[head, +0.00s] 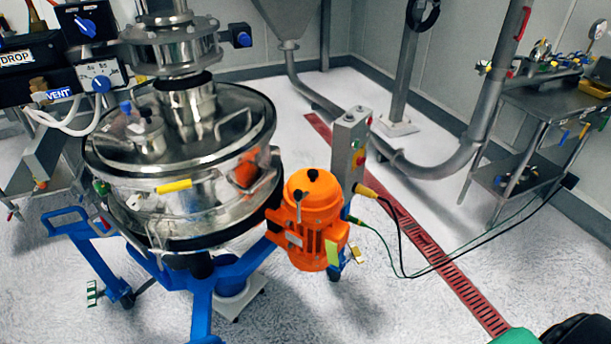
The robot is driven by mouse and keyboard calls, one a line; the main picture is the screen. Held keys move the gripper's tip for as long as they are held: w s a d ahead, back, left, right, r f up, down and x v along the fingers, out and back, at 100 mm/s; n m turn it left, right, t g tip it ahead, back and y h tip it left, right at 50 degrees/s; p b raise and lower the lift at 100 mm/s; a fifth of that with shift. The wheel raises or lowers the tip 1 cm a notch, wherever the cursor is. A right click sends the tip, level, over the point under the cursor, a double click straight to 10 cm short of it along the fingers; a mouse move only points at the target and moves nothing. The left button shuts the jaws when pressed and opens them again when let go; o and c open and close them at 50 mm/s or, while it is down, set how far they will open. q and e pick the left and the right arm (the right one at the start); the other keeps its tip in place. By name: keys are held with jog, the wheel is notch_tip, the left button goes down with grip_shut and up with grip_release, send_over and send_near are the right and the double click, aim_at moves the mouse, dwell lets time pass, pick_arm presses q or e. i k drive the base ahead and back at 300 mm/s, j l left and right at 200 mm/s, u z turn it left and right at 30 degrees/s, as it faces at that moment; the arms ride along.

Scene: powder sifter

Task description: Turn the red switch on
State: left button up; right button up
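A grey upright control box (350,148) stands just behind the orange motor (312,215), to the right of the steel sifter (180,165). Neither of my grippers shows in the head view, and nothing touches the box or the switch.
The sifter stands on a blue wheeled frame (200,310). A red floor grate (450,270) crosses the floor. A green and black shape (575,330) fills the bottom right corner.

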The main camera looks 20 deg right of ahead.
aim_at(361, 159)
jog(key=l+u, duration=0.3)
jog(key=l, duration=2)
